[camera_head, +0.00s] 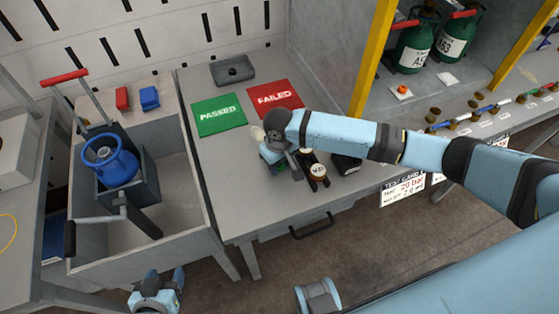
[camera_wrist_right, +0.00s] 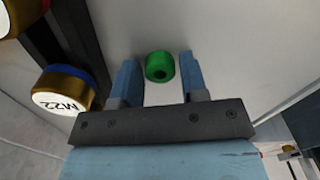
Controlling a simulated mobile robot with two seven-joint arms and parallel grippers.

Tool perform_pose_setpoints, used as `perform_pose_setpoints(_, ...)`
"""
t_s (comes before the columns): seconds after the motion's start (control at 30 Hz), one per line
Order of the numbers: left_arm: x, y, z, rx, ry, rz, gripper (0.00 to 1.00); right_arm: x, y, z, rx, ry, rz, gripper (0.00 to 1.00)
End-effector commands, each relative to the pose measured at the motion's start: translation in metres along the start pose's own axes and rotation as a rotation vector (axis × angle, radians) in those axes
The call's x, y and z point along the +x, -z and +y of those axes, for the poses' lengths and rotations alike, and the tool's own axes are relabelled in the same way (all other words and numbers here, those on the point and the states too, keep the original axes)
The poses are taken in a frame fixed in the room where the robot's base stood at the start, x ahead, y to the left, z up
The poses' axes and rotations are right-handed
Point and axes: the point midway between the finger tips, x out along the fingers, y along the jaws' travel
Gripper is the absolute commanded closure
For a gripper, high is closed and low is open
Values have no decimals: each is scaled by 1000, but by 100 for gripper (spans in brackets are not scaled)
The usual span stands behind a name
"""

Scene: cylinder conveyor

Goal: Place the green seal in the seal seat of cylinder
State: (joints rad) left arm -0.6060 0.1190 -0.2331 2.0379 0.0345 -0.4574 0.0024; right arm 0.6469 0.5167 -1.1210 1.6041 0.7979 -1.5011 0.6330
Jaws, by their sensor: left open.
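The green seal (camera_wrist_right: 160,67) is a small ring with a dark hole, over the grey bench surface in the right wrist view. My right gripper (camera_wrist_right: 158,70) has its two blue fingers apart, one on each side of the seal, with a narrow gap showing at the right finger. In the head view my right gripper (camera_head: 277,164) points down at the bench, and the seal cannot be made out clearly there. A blue cylinder (camera_head: 112,165) stands in a dark cradle at the left; its seal seat is not clear. My left gripper (camera_head: 164,277) is open and empty at the bottom left.
A gold fitting marked M22 (camera_wrist_right: 65,90) sits on a dark rack beside my right gripper. The bench holds a green PASSED mat (camera_head: 218,117), a red FAILED mat (camera_head: 274,96) and a grey tray (camera_head: 232,70). Green cylinders (camera_head: 413,48) stand on the right shelf.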

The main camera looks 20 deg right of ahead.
Motion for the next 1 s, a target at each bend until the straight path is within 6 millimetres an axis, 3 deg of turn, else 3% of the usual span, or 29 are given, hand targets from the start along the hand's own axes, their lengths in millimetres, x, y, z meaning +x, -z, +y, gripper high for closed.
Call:
perform_pose_setpoints(0.33, 0, -2, -3, 10, 0, -2, 42, -1, 0, 0, 0, -1, 1, 45)
perform_pose_setpoints(0.43, 0, -2, -3, 10, 0, -4, 42, -9, 0, 0, -1, -1, 1, 45)
perform_pose_setpoints(0.8, -4, 4, -1, 14, 1, 1, 42, -84, 1, 0, 0, 0, 3, 45)
perform_pose_setpoints(1.0, -5, 3, -1, 14, 1, -1, 42, -114, 1, 0, -1, 0, 1, 45)
